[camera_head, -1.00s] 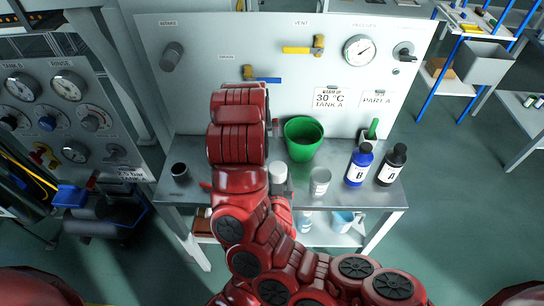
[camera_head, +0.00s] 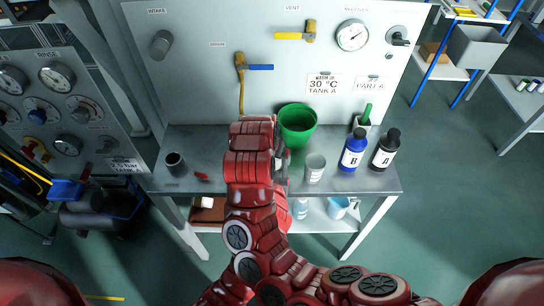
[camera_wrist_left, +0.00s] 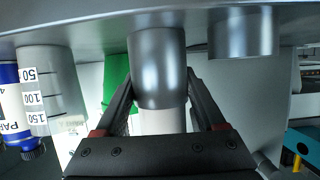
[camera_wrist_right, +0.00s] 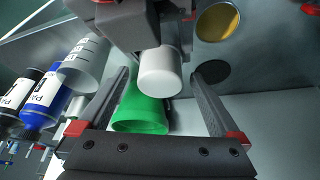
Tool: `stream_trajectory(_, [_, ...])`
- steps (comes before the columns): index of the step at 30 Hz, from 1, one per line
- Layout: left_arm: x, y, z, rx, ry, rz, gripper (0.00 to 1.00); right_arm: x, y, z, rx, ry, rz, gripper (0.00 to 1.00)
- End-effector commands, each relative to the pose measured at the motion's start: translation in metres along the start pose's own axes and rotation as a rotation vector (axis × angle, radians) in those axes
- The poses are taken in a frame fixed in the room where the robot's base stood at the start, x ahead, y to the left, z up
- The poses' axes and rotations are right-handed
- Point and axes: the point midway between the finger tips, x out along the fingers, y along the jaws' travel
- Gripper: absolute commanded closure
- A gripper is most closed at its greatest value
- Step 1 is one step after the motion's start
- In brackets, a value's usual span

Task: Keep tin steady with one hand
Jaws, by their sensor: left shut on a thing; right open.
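The tin (camera_wrist_left: 157,65) is a grey metallic cylinder with a white cap-like part (camera_wrist_left: 163,120); it appears upside down in the left wrist view, against the bench top. My left gripper (camera_wrist_left: 160,76) is shut on the tin, a finger on each side. In the right wrist view the white top (camera_wrist_right: 160,72) shows below my left gripper's dark body. My right gripper (camera_wrist_right: 166,76) is open, its fingers apart on either side of the white top with gaps. In the head view my red arms hide the tin and most of both grippers.
The valve panel (camera_head: 210,80) rises behind.

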Motion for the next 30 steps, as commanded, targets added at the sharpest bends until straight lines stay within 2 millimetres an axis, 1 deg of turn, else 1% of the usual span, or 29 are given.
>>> stream_trajectory(1, [-0.0001,0.0001,-0.0005,0.000,0.001,0.000,0.90,0.0058,0.0005,0.0007,0.000,-0.003,0.000,0.01])
stream_trajectory(3, [-0.0001,0.0001,-0.0005,0.000,0.001,0.000,0.90,0.0108,0.0003,0.0012,0.001,-0.004,-0.001,0.01])
stream_trajectory(6, [-0.0001,0.0001,-0.0006,0.000,0.001,0.000,0.90,0.0145,0.0002,0.0013,0.001,-0.004,-0.002,0.01])
stream_trajectory(14, [-0.0001,0.0000,-0.0004,0.000,0.001,0.000,0.90,0.0149,-0.0002,0.0007,0.001,-0.002,-0.003,0.01])
stream_trajectory(15, [-0.0001,0.0001,-0.0005,0.000,0.001,0.000,0.90,0.0149,-0.0002,0.0008,0.001,-0.002,-0.003,0.08])
stream_trajectory(17, [-0.0001,0.0001,-0.0006,0.000,0.001,0.000,0.90,0.0148,-0.0002,0.0007,0.001,-0.002,-0.003,0.19])
stream_trajectory(18, [-0.0001,0.0001,-0.0006,0.000,0.001,0.000,0.90,0.0148,-0.0003,0.0007,0.001,-0.002,-0.003,0.26])
stream_trajectory(20, [-0.0001,0.0000,-0.0005,0.000,0.001,0.000,0.90,0.0148,-0.0002,0.0007,0.001,-0.002,-0.003,0.37])
stream_trajectory(21, [-0.0001,0.0000,-0.0005,0.000,0.001,0.000,0.90,0.0148,-0.0001,0.0007,0.001,-0.002,-0.002,0.44])
stream_trajectory(26, [0.0000,-0.0002,-0.0005,0.000,0.001,0.000,0.90,0.0149,0.0000,0.0006,0.001,-0.002,-0.002,0.73])
stream_trajectory(30, [0.0000,-0.0002,-0.0006,0.000,0.001,-0.001,0.90,0.0150,0.0002,0.0007,0.001,-0.002,-0.001,0.98])
